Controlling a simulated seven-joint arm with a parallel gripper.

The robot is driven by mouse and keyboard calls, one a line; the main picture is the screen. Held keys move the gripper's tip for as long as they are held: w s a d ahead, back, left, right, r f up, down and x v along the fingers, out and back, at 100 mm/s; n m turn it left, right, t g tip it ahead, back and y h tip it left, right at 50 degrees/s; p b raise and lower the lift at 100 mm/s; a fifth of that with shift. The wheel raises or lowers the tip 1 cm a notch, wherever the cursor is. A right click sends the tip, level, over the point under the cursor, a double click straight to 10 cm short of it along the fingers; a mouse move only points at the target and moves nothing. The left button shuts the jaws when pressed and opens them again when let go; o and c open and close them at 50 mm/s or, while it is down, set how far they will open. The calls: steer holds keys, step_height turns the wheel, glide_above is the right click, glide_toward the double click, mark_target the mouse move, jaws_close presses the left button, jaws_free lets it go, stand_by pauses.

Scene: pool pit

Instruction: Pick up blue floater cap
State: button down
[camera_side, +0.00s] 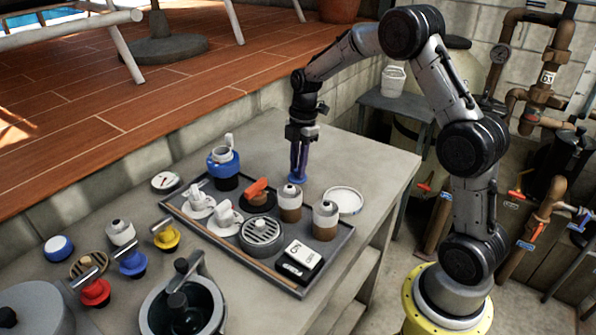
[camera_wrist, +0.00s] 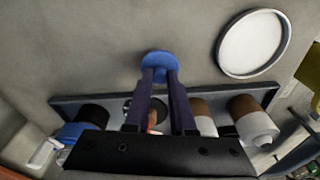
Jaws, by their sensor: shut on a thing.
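The blue floater cap (camera_wrist: 158,60) shows as a round blue disc in the wrist view, between and just beyond my fingertips. My gripper (camera_wrist: 160,77) is shut on it, and the fingers cover its near side. In the side view my gripper (camera_side: 298,165) points straight down over the counter behind the tray, with the blue cap (camera_side: 296,179) showing small at its tips. I cannot tell whether the cap touches the counter or is slightly above it.
A grey tray (camera_side: 335,253) holds two brown-and-white bottles, a blue-and-black container (camera_side: 223,168) and other parts. A white round lid (camera_side: 345,200) lies right of my gripper. Red, blue and yellow pieces stand left of the tray. The counter behind my gripper is clear.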

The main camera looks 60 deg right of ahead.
steer(key=s+a+r, duration=0.3)
steer(key=s+r, duration=0.8)
steer(key=s, duration=0.2)
steer(key=shift+s+a, duration=0.25)
steer(key=shift+s, duration=0.05)
steer(key=shift+r, duration=0.1)
